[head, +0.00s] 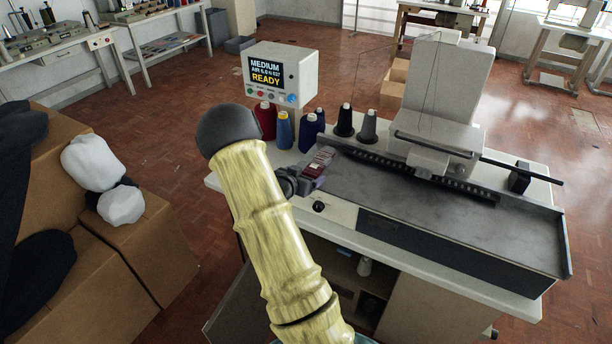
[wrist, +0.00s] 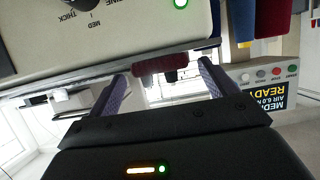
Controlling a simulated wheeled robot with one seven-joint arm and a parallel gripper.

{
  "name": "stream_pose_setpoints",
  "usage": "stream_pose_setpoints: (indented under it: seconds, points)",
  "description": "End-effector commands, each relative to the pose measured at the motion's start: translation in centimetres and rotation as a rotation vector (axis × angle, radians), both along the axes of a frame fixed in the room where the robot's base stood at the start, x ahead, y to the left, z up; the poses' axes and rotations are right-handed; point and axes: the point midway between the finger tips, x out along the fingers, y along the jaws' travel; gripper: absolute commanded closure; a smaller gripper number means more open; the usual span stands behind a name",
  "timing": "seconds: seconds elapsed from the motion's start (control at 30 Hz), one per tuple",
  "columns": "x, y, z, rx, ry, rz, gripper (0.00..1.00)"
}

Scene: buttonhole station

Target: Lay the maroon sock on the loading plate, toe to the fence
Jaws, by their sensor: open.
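The maroon sock (head: 321,158) lies at the left end of the grey loading plate (head: 440,228), near the left end of the dark fence (head: 400,172). In the wrist view a maroon roll (wrist: 160,67), which looks like the sock, shows between the finger tips, above the machine's edge. My gripper (head: 305,180) is just in front of the sock in the head view. Its fingers (wrist: 162,85) are spread in the wrist view, with a gap on each side of the maroon roll. The gripper and arm partly cover that corner. I cannot tell which end of the sock is the toe.
Thread cones (head: 285,131) stand behind the gripper, below the display box (head: 281,72) reading MEDIUM, READY. The sewing head (head: 435,130) rises behind the plate. A front panel with a dial (wrist: 100,30) is close to the fingers. The plate's right part is bare. Cardboard boxes (head: 150,250) stand left.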

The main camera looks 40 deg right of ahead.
Motion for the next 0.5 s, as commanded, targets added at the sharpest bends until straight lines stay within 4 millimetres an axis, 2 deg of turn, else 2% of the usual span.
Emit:
stream_pose_setpoints:
  seconds: [0.5]
  points:
    - [-3.4, 8.0, 3.5, 0.0, -0.001, 0.002, 0.15]
